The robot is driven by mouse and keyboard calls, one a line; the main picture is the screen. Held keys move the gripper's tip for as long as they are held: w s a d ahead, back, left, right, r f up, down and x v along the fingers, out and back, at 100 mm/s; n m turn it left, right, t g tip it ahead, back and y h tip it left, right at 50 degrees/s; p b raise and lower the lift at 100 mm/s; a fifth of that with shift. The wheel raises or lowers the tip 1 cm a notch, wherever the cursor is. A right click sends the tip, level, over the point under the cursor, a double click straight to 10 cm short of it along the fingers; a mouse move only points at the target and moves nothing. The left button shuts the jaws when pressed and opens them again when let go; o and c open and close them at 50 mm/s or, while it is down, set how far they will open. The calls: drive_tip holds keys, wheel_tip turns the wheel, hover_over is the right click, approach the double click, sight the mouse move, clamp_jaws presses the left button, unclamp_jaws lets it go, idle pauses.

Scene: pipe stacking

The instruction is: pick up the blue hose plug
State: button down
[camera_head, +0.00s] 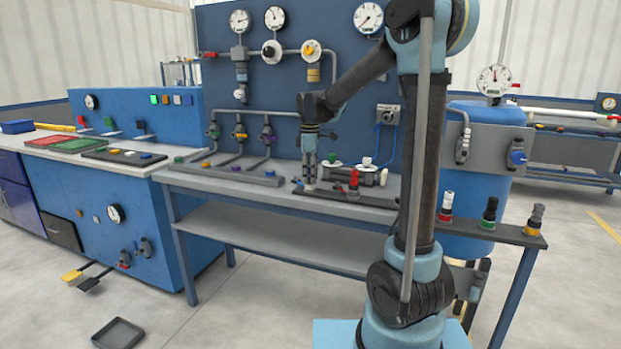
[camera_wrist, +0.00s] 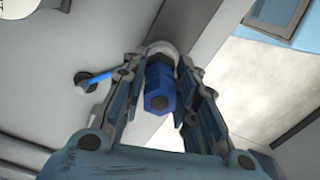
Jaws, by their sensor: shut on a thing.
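The blue hose plug (camera_wrist: 157,85) shows in the wrist view as a blue hexagonal piece between the two fingers of my gripper (camera_wrist: 158,82). A pale grey rounded part sits at its far end; I cannot tell whether it belongs to the plug. My gripper is shut on the plug. In the head view my gripper (camera_head: 309,178) points down over the workbench, at the left end of a dark tray (camera_head: 340,195). The plug cannot be made out there between the fingers.
Behind my gripper stands a blue panel (camera_head: 290,90) with gauges and pipes. A red fitting (camera_head: 353,179) stands close to the right of my gripper. Several fittings stand on a rail (camera_head: 470,229) at the right. A blue handle (camera_wrist: 95,78) lies left of the fingers in the wrist view.

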wheel_tip(320, 180, up, 10)
idle(0.6)
drive_tip(key=shift+r, duration=0.15)
wheel_tip(320, 180, up, 8)
idle(1.1)
drive_tip(key=shift+s, duration=0.15)
